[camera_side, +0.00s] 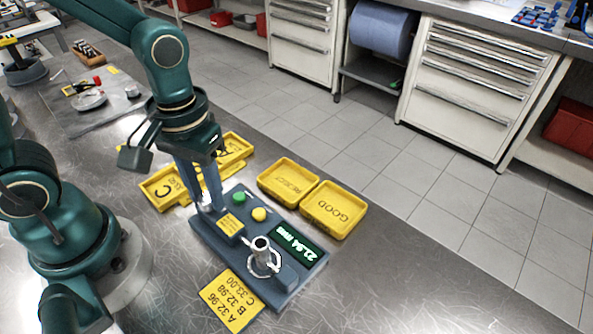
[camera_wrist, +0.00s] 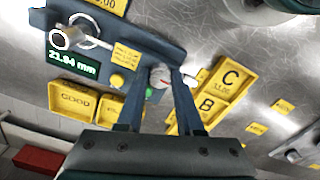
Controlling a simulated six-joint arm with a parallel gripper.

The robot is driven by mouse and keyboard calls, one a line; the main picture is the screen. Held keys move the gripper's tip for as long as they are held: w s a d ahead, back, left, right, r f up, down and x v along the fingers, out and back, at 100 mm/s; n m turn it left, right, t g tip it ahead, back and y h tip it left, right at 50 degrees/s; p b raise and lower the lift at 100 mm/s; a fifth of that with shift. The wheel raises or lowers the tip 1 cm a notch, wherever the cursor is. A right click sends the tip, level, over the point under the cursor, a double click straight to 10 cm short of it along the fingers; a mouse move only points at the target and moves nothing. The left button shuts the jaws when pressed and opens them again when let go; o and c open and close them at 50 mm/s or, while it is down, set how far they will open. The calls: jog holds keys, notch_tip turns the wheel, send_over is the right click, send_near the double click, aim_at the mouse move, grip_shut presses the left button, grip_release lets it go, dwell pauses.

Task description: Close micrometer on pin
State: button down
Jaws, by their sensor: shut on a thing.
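The micrometer station is a blue-grey base (camera_side: 222,262) on the metal bench. Its display (camera_side: 297,244) reads 21.94 mm, also legible in the wrist view (camera_wrist: 73,65). A metallic pin (camera_side: 261,246) stands upright in the bright C-shaped micrometer frame (camera_side: 266,266); I cannot tell whether the faces touch it. My gripper (camera_side: 216,207) reaches down to the base's far left end. In the wrist view my gripper (camera_wrist: 160,78) is shut on a round pale knob (camera_wrist: 160,73) with a red mark. The fingers hide the knob in the side view.
A green button (camera_side: 239,197) and a yellow button (camera_side: 259,214) sit beside my gripper. Yellow trays marked GOOD (camera_side: 334,226) and REJECT (camera_side: 289,195) lie behind the base. A C bin (camera_side: 164,203) lies left. A yellow size card (camera_side: 231,300) lies in front.

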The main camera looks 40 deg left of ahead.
aim_at(207, 196)
jog(key=shift+n, duration=0.6)
jog(key=c, duration=0.5)
grip_release()
jog(key=shift+c, duration=0.2)
jog(key=shift+r, duration=2.6)
